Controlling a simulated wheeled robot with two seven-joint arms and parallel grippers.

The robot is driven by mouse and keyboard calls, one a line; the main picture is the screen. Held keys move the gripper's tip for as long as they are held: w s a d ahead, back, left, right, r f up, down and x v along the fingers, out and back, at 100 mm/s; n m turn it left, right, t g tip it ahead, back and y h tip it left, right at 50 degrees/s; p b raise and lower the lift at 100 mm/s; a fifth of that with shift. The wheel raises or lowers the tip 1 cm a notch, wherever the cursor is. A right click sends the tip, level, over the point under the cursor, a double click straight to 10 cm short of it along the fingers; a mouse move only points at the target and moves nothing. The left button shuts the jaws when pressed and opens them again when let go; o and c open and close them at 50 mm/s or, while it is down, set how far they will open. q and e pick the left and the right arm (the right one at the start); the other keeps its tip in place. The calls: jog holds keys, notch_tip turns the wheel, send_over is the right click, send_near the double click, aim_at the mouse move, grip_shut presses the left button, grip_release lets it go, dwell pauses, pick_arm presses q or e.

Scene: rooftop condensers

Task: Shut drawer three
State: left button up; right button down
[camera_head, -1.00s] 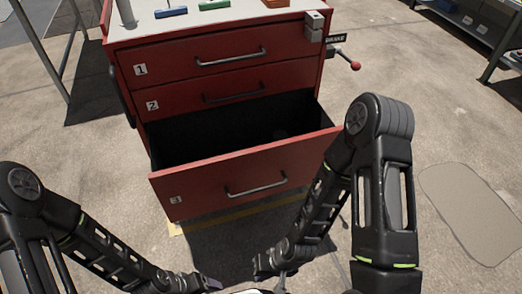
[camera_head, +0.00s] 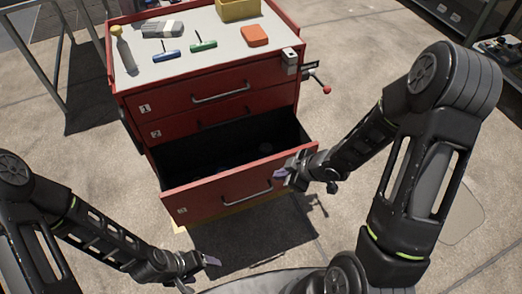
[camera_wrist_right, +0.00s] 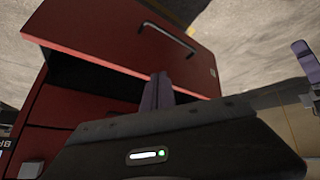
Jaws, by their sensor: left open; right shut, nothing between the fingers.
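Drawer three (camera_head: 225,197), the lowest red drawer of the cabinet, stands pulled well out, its dark inside showing. Its front with the bar handle (camera_head: 248,194) also shows in the right wrist view (camera_wrist_right: 130,40). My right gripper (camera_head: 279,175) is shut and empty, at the right part of the drawer's front, near the top edge and the handle's right end. Its purple fingers (camera_wrist_right: 158,92) overlap the front in the wrist view; I cannot tell whether they touch it. My left gripper (camera_head: 214,262) is open and empty, low in front of the drawer, apart from it.
Drawers one (camera_head: 215,95) and two (camera_head: 220,120) are shut. The cabinet top (camera_head: 185,65) holds tools, an orange block (camera_head: 254,36) and a yellow bin (camera_head: 238,9). A red-knobbed brake lever (camera_head: 325,88) sticks out at right.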

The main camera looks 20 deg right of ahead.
pick_arm(q)
jog(key=shift+d+r, duration=0.1)
jog(key=shift+r, duration=0.5)
pick_arm(e)
jog(key=n, duration=0.2)
jog(key=r+n, duration=0.1)
jog(key=n, duration=0.1)
jog(key=s+r+n, duration=0.1)
jog(key=n, duration=0.2)
jog(key=shift+d+r+g+y, duration=0.15)
jog(key=shift+d+g+y, duration=0.15)
jog(key=shift+g, duration=0.1)
jog(key=b, duration=0.4)
send_near(253, 171)
notch_tip(253, 171, down, 3)
jog(key=a, duration=0.2)
pick_arm(q)
jog(key=shift+f+p, duration=0.4)
jog(key=shift+f, duration=1.3)
pick_arm(e)
jog(key=shift+w+f, duration=0.3)
jog(key=shift+w, duration=0.65)
